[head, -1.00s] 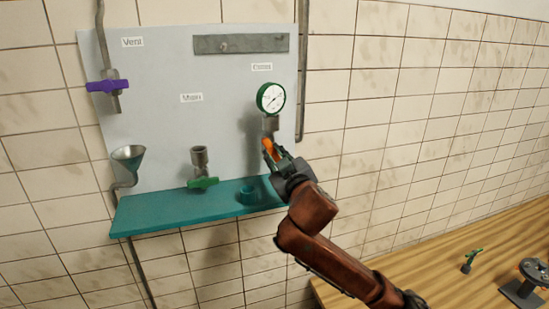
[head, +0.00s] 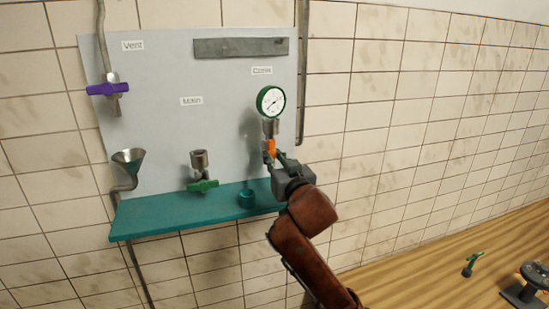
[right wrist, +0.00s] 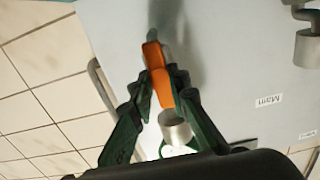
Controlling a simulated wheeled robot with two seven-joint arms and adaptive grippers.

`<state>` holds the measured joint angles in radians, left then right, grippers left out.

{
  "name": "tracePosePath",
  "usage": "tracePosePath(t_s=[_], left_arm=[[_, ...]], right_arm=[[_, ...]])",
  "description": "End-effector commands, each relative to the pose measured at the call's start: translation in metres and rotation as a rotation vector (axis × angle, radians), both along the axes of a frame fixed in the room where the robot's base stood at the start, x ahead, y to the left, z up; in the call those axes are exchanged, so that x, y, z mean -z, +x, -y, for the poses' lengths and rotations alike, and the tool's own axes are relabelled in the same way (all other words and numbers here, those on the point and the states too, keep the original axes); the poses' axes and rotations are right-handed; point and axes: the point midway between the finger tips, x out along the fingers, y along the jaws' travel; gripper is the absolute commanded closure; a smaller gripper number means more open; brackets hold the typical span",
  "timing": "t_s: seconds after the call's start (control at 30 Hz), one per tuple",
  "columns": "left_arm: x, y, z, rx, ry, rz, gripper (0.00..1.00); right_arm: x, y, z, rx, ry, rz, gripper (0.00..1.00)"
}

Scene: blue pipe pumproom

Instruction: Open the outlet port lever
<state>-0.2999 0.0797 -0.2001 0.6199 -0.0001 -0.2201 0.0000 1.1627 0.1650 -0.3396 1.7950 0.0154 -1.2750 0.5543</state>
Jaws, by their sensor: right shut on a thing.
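An orange lever (head: 270,149) sits on the pipe fitting (head: 270,128) below the round gauge on the wall panel. It hangs roughly upright there. It also shows in the right wrist view (right wrist: 154,58), between my fingers. My right gripper (head: 275,156) is shut on this lever, and in the right wrist view its green fingers (right wrist: 158,84) lie on both sides of it. The grey metal end of the fitting (right wrist: 175,128) shows close to the fingers. The gripper hides part of the valve in the head view. My left gripper is in neither view.
The green-rimmed gauge (head: 271,101) is just above. A green-handled valve (head: 202,186), a funnel (head: 128,160) and a purple-handled valve (head: 108,89) are farther left.

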Motion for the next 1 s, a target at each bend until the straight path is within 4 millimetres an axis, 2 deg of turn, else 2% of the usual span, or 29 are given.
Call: tracePosePath(t_s=[0.33,0.37,0.6,0.87,1.0], left_arm=[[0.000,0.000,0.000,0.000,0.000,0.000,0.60],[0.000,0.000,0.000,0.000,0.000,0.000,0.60],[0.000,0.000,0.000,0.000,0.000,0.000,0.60],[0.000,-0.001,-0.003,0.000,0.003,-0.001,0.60],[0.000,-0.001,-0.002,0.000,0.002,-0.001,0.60]], right_arm=[[0.000,0.000,0.000,0.000,0.004,-0.001,1.00],[0.000,0.000,0.000,0.000,0.004,-0.001,0.82],[0.000,0.000,0.000,0.000,0.003,0.000,0.67],[0.000,-0.001,0.000,0.000,0.002,0.000,0.67],[0.000,-0.011,0.003,0.000,0.003,0.001,0.67]])
